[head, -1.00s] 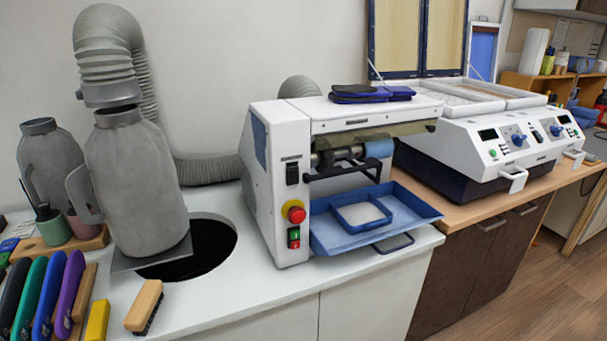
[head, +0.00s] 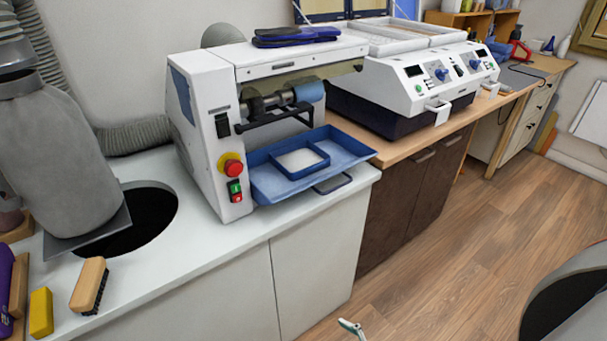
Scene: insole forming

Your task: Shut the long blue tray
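The long blue tray (head: 345,152) sticks out from the front of the white machine (head: 206,140) on the white counter. A smaller blue frame with a pale inside (head: 299,159) lies in it. A dark loop handle (head: 332,184) shows just below the tray's front edge. A small pale tip with a green part (head: 352,327) shows at the bottom edge; I cannot tell whether it belongs to one of my grippers. Neither gripper can be made out for certain in the head view.
Blue insoles (head: 297,36) lie on top of the machine. A round dark hole (head: 140,215), a brush (head: 89,284) and a yellow block (head: 41,312) are on the counter at left. A white two-panel machine (head: 405,75) stands to the right.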

